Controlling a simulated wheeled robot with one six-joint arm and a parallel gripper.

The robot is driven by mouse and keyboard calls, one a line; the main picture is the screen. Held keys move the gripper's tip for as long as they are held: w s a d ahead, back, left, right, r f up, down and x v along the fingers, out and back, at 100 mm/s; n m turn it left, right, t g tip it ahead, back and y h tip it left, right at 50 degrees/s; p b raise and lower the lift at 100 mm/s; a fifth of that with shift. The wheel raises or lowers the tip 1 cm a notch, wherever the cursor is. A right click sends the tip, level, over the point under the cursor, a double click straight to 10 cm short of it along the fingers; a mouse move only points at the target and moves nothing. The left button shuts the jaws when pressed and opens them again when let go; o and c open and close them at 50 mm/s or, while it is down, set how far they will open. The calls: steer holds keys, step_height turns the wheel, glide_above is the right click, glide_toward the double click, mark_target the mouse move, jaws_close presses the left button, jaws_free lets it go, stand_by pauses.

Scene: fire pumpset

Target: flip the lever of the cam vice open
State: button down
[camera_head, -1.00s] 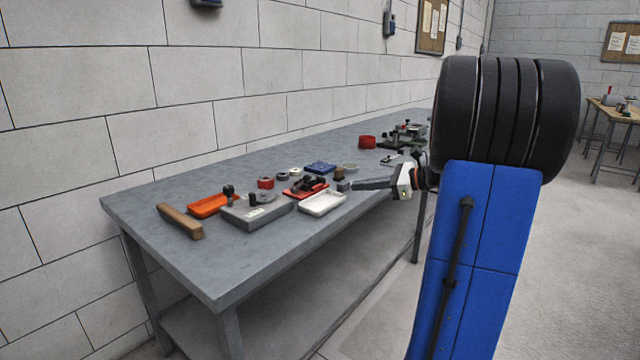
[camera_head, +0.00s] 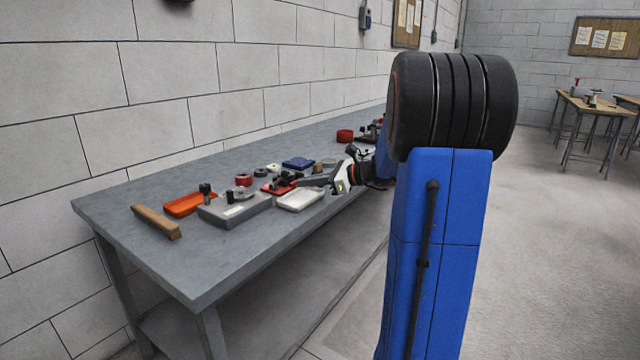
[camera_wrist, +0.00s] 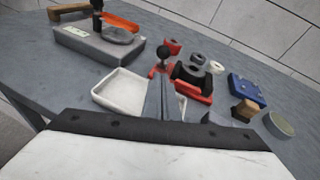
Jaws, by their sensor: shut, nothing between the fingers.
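The cam vice appears to be the device with a red base and black body (camera_head: 281,185) on the bench. It also shows in the wrist view, with its red base (camera_wrist: 198,92) just beyond my fingers. A lever with a black ball knob (camera_wrist: 163,52) stands up at its left side there. My gripper (camera_head: 305,181) is shut and empty, reaching in from the right above the white tray's back edge, close to the vice. In the wrist view my fingers (camera_wrist: 163,88) point at the vice and hide part of its front. I cannot tell whether they touch it.
A white tray (camera_wrist: 122,93) lies in front of the vice. A grey block with a disc and black post (camera_head: 233,208), an orange tray (camera_head: 188,204) and a wooden bar (camera_head: 157,221) are to the left. A blue box (camera_wrist: 245,92), wooden block (camera_wrist: 243,110) and round tin (camera_wrist: 279,125) are to the right.

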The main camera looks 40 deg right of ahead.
steer(key=shift+w+a+r, duration=0.7)
steer(key=shift+w+a, duration=0.1)
steer(key=shift+w, duration=0.1)
steer(key=shift+r, duration=0.1)
steer(key=shift+w+r+g, duration=0.15)
steer(key=shift+r+g, duration=0.05)
steer(key=shift+g, duration=0.1)
steer(key=shift+a+r, duration=0.1)
steer(key=shift+r, duration=0.05)
steer(key=w+a+r+g+h, duration=0.2)
steer(key=w+g, duration=0.3)
steer(key=w, duration=0.2)
steer(key=w+a+r+m+g+h, duration=0.1)
steer(key=w+a+r+g+h, duration=0.1)
steer(key=w+g, duration=0.3)
steer(key=shift+w+a+m+h, duration=0.35)
steer(key=shift+w+a, duration=0.25)
steer(key=shift+w, duration=0.7)
